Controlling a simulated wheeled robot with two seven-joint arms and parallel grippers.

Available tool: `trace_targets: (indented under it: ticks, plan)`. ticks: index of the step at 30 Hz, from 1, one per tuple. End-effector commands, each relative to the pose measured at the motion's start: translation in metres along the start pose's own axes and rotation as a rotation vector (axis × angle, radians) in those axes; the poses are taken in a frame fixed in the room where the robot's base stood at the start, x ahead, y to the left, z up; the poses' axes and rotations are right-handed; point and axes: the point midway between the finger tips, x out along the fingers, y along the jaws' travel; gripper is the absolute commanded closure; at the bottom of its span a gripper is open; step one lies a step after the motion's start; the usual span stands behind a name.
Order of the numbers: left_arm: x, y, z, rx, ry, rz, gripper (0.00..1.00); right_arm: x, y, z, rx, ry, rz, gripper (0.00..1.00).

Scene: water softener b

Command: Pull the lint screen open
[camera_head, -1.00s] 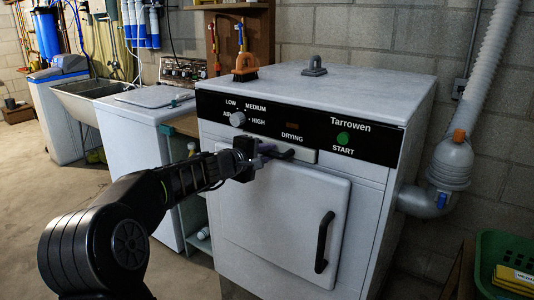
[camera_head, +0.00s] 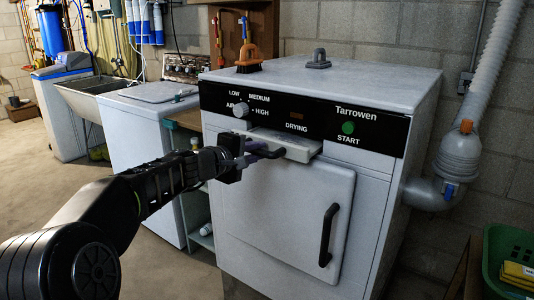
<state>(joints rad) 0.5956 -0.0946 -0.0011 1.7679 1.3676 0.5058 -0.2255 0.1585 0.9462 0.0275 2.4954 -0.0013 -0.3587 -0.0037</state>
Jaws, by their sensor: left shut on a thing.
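The lint screen (camera_head: 287,143) is a flat light-grey drawer front with a dark handle (camera_head: 268,154), below the black control panel of the white dryer (camera_head: 250,215). It stands out from the dryer's face, and its top surface shows. My left gripper (camera_head: 250,154) is at the left part of the handle and is shut on it. The fingertips are partly hidden by the gripper body. My right gripper is not in view.
The dryer door with its black vertical handle (camera_head: 328,235) is shut below the screen. A brush (camera_head: 249,58) and a grey fitting (camera_head: 319,59) are on the dryer top. A green basket (camera_head: 500,250) stands at the lower right. Open floor lies at the left.

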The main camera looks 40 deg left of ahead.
Motion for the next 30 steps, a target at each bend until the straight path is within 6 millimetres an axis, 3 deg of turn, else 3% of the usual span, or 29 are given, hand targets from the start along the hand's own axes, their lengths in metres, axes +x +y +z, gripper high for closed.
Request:
trace_targets:
  ticks: [3,12,18,27,28,30]
  plan:
    - [-0.032,-0.012,0.0,0.002,0.002,0.001,1.0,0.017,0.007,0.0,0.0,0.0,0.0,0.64]
    - [-0.096,-0.023,0.0,0.0,0.001,-0.001,1.0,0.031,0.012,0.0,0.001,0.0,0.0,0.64]
    - [-0.112,-0.026,0.0,-0.002,-0.001,-0.003,1.0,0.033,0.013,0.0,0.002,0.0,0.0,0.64]
    - [-0.112,-0.026,0.0,-0.002,-0.002,-0.004,1.0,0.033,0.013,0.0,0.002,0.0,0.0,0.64]
    - [-0.112,-0.026,0.0,-0.002,-0.002,-0.004,0.81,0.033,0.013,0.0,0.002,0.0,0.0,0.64]
    - [-0.112,-0.026,0.0,-0.001,-0.002,-0.003,0.76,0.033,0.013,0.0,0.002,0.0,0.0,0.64]
